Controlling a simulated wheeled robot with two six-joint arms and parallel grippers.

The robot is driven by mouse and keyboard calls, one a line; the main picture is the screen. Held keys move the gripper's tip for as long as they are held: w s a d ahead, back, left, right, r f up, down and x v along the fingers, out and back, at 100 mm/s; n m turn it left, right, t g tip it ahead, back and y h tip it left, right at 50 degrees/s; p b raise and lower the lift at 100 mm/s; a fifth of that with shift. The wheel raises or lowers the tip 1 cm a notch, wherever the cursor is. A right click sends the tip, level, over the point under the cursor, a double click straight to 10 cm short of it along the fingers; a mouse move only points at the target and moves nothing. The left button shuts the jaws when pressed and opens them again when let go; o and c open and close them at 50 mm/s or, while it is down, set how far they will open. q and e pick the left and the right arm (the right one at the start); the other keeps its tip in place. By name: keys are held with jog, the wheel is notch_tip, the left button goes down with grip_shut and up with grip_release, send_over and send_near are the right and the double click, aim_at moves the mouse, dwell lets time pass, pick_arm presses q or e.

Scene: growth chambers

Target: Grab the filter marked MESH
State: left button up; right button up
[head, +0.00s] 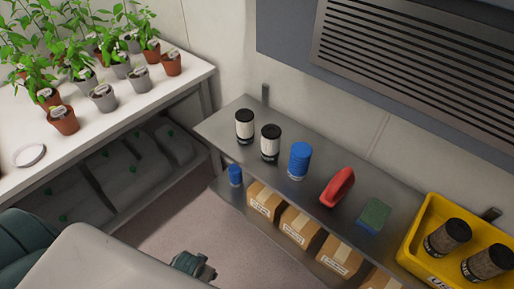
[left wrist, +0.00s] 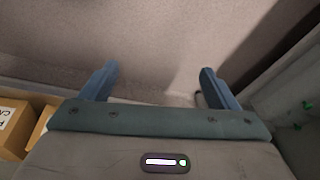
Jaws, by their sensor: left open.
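Two dark brown filters, one (head: 447,237) and another (head: 488,263), lean in a yellow bin at the right. No marking MESH is readable on any of them. In the left wrist view my left gripper (left wrist: 158,70) is open and empty, with bare floor beyond its fingers. It is away from the filters. My right gripper is not in view.
The shelf (head: 222,128) also bears a blue ribbed container (head: 299,160), a red object (head: 338,187) and a green-and-blue block (head: 374,215). Cardboard boxes (head: 300,226) and a blue can (head: 235,175) sit below. A white bench (head: 100,128) with potted plants stands left. The yellow bin (head: 412,240) is at right.

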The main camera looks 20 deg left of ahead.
pick_arm(q)
notch_tip(320, 180, up, 18)
jog(key=w+d+r+t, duration=0.1)
jog(key=w+d, duration=0.1)
jog(key=n+t, duration=0.1)
jog(key=t, duration=1.3)
send_near(269, 141)
jog(key=w, duration=0.4)
jog(key=shift+w+a+f, duration=0.1)
jog(key=shift+w+f, duration=0.1)
jog(key=shift+f, duration=0.2)
jog(key=w, duration=0.5)
jog(key=shift+w+a, duration=0.15)
jog(key=shift+w+a+r, duration=0.1)
jog(key=shift+w+r, duration=0.05)
jog(key=shift+w, duration=0.4)
jog(key=w, duration=0.4)
jog(key=shift+w+a, duration=0.2)
jog(key=shift+s, duration=0.1)
